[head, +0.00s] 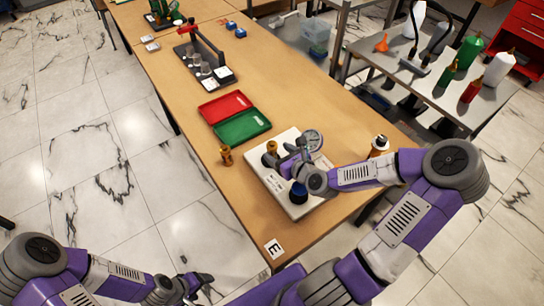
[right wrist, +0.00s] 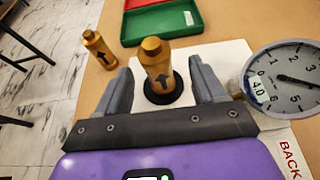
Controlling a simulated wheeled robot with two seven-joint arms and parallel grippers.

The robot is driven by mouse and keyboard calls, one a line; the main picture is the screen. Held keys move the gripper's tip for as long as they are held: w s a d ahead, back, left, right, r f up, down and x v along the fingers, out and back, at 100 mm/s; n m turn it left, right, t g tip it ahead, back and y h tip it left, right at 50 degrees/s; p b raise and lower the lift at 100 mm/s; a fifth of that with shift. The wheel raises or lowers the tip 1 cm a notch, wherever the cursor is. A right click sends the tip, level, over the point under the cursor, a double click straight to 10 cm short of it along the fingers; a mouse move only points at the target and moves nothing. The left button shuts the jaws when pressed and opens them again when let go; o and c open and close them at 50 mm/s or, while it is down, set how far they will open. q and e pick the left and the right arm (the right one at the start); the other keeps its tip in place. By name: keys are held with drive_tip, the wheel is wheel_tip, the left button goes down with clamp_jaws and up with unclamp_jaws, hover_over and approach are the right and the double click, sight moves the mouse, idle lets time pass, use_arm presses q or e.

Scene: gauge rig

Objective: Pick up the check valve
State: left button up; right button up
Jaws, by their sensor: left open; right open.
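Two similar brass fittings with black arrows are in view; either could be the check valve. One brass fitting (right wrist: 159,68) stands upright in a black ring on the white board (right wrist: 232,55), and it also shows in the head view (head: 271,147). The other brass fitting (head: 226,155) stands on the bare table left of the board, and also shows in the right wrist view (right wrist: 97,48). My right gripper (right wrist: 160,76) is open, with its fingers on either side of the board's fitting, no clear contact visible. My left gripper (head: 196,284) is open and empty, off the table's left side.
A round gauge (right wrist: 283,78) stands close right of my right gripper. A green tray (head: 242,126) and a red tray (head: 225,106) lie behind the board. A dark blue knob (head: 298,193) is at the board's front. Bare table (head: 245,60) lies further back.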

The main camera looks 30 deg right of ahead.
sight(275, 153)
drive_tip(key=shift+w+f, duration=0.15)
drive_tip(key=shift+w, duration=0.2)
drive_tip(key=b+x, duration=0.1)
drive_tip(key=x, duration=0.1)
drive_tip(key=b+x, duration=0.2)
drive_tip(key=shift+s+a+f, duration=0.1)
drive_tip(key=shift+s+a, duration=0.05)
drive_tip(key=shift+a, duration=0.05)
drive_tip(key=shift+w+f+b, duration=0.1)
drive_tip(key=shift+w+b, duration=0.25)
drive_tip(key=shift+w, duration=0.2)
